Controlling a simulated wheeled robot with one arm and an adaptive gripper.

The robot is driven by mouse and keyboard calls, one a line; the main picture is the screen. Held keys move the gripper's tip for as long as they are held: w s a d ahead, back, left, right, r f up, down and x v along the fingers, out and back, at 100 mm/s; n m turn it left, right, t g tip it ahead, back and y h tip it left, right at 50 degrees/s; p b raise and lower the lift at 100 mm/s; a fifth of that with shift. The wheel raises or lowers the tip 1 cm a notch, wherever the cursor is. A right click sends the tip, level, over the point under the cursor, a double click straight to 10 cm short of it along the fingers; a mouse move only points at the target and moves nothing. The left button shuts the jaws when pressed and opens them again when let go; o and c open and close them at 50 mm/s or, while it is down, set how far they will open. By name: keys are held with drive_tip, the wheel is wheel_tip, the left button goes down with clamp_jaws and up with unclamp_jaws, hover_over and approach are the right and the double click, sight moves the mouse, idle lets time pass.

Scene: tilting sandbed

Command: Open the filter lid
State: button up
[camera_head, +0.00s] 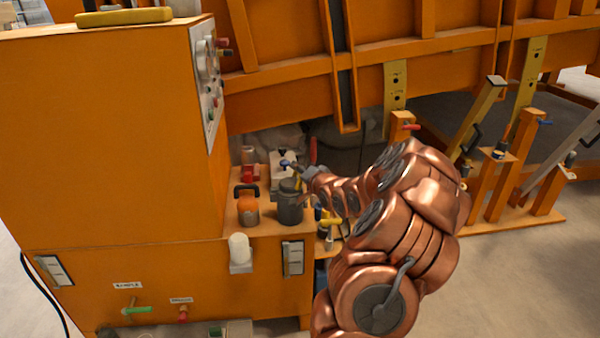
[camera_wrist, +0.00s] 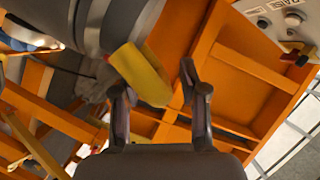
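A dark grey canister (camera_head: 290,208), which looks like the filter, stands on the orange shelf of the machine. A yellow tab (camera_head: 298,182) shows at its top. In the wrist view the yellow tab (camera_wrist: 146,76) sticks out from the grey cylindrical body (camera_wrist: 98,22), which looks like the same canister. My gripper (camera_wrist: 157,95) is open, one finger on each side of the tab's end. I cannot tell whether either finger touches it. In the head view my gripper (camera_head: 296,168) is small and partly hidden by my wrist at the canister's top. The lid's seam cannot be made out.
A white cylinder (camera_head: 240,250) sits at the shelf's front edge. A red item (camera_head: 249,174) is behind. The tall orange cabinet (camera_head: 110,140) walls off the left; floor (camera_head: 490,290) is open at right.

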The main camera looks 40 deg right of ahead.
clamp_jaws()
idle(0.5)
